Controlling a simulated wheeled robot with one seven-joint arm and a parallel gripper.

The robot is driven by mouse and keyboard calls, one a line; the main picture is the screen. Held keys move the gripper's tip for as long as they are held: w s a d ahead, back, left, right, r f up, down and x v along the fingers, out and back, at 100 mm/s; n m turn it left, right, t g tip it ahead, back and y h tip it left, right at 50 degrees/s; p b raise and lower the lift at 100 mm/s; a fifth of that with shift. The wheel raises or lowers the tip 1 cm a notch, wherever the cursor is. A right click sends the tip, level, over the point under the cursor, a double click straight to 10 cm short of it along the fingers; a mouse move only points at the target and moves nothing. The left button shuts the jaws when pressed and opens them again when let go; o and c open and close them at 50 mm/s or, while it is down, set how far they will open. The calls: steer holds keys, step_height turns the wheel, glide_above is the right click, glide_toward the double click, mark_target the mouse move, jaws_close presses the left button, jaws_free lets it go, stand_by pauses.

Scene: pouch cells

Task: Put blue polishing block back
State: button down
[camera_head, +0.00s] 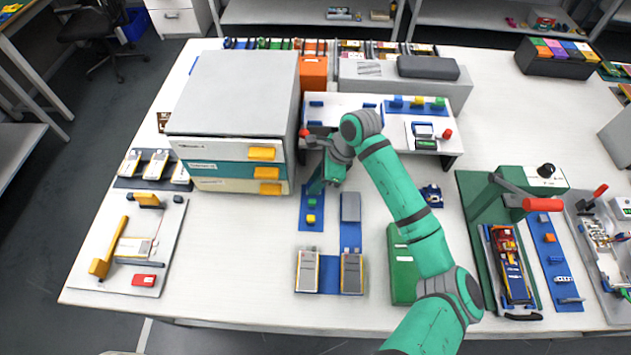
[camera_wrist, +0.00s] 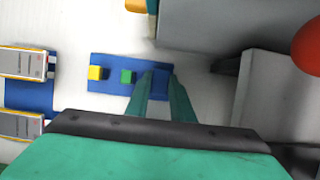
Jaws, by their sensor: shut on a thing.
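A blue mat (camera_head: 303,226) lies right of the drawer cabinet, with a green block (camera_head: 311,203) and a yellow block (camera_head: 311,219) on it. My gripper (camera_head: 317,188) points down at the mat's far end. In the wrist view my gripper (camera_wrist: 159,78) is shut on a blue block (camera_wrist: 160,81), in line with the green block (camera_wrist: 127,77) and the yellow block (camera_wrist: 95,73) on the mat (camera_wrist: 108,60). I cannot tell whether the blue block touches the mat. In the head view my gripper hides it.
The drawer cabinet (camera_head: 233,100) stands close on the left. A low white shelf (camera_head: 345,104) with small blocks is behind my gripper. Pouch cells (camera_head: 307,270) on a blue base lie nearer, beside a green case (camera_head: 402,270). A red ball (camera_wrist: 308,47) shows in the wrist view.

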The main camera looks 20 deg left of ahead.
steer(key=shift+f, duration=0.15)
steer(key=c, duration=1.5)
jaws_free()
steer(key=shift+c, duration=0.2)
steer(key=v, duration=1.2)
